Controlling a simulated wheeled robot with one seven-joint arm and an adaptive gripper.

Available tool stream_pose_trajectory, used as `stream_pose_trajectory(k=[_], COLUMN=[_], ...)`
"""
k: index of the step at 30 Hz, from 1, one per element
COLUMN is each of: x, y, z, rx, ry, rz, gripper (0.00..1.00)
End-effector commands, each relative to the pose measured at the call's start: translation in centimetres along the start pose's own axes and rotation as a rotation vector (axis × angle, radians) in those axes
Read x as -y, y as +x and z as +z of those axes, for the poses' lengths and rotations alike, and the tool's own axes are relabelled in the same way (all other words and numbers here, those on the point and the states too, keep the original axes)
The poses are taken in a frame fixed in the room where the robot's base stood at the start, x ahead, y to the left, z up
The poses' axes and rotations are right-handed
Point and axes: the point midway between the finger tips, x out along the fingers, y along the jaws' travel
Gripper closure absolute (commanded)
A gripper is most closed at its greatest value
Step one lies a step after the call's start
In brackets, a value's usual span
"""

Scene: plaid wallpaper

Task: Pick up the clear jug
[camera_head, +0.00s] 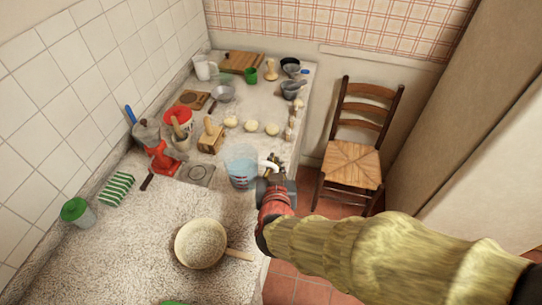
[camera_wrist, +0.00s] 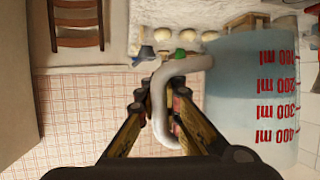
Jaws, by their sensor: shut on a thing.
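The clear jug (camera_head: 241,168) is a see-through bluish measuring jug with red markings and a white handle. In the head view it is at the right edge of the counter, beyond the pan. In the wrist view the jug (camera_wrist: 255,95) fills the right side, with red ml marks that read upside down. Its white handle (camera_wrist: 160,100) runs between the fingers of my gripper (camera_wrist: 158,108). My gripper (camera_head: 273,182) is shut on the handle, at the jug's right side in the head view. Whether the jug's base touches the counter cannot be told.
A pan (camera_head: 201,243) stands on the near counter (camera_head: 130,250). A chair (camera_head: 357,140) stands to the right.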

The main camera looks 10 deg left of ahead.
Motion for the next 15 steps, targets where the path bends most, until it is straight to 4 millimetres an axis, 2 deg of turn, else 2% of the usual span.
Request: stream_pose_trajectory(k=[6, 15], x=[-0.7, -1.5], y=[-2.2, -4.0], z=[-0.4, -0.4], rx=[-0.003, -0.002], ry=[0.001, 0.001], rz=[-0.002, -0.001], gripper=[1.0, 1.0])
